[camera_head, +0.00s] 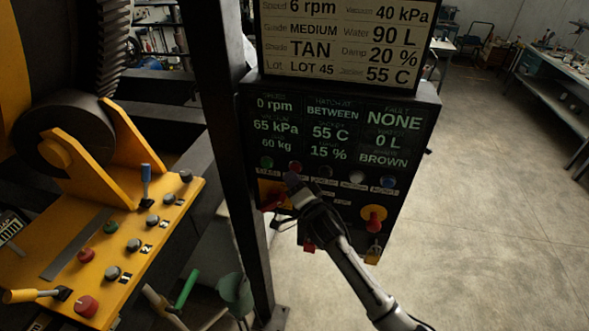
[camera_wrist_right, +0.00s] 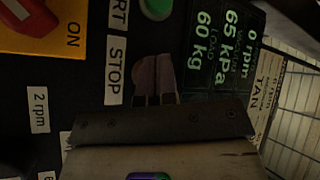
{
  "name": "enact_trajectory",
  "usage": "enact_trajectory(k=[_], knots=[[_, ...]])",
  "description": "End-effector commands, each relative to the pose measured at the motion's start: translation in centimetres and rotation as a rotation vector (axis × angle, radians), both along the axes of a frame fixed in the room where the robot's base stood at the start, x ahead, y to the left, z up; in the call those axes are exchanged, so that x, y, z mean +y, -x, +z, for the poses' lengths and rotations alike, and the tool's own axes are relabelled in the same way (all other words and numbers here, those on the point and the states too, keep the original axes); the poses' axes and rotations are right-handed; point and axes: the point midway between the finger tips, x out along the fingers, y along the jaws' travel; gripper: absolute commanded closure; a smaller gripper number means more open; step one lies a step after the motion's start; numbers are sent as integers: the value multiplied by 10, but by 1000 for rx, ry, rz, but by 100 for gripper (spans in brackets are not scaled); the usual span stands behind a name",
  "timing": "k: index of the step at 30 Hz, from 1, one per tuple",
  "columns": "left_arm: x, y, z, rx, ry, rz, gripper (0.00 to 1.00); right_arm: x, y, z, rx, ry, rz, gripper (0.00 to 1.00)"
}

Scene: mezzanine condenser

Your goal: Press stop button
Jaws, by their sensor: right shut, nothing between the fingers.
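The red stop button (camera_head: 295,167) is on the dark control panel (camera_head: 414,118) in the head view, right of the green button (camera_head: 266,162). My right gripper (camera_head: 291,180) is shut and empty, its tips just below the red button in the picture. In the right wrist view the shut fingertips (camera_wrist_right: 154,75) are beside the STOP label (camera_wrist_right: 114,70) and cover the place of the button. I cannot tell whether they touch it. My left gripper is not in view.
Dark, white (camera_head: 357,177) and blue (camera_head: 388,182) buttons continue the row. A red knob on a yellow disc (camera_head: 374,214) and a padlock (camera_head: 374,252) are lower right. A yellow console (camera_head: 100,255) stands left, beside a dark post (camera_head: 222,120). The display reads 0 rpm.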

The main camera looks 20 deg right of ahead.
Motion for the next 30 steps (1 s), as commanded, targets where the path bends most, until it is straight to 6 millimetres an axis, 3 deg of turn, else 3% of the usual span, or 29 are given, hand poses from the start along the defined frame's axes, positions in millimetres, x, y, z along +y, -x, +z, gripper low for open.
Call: enact_trajectory(k=[17, 30], knots=[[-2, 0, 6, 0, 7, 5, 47, 7, 9, 1, 0, -2, 2, 100], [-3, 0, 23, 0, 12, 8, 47, 30, 41, 1, 1, -2, 1, 100]])
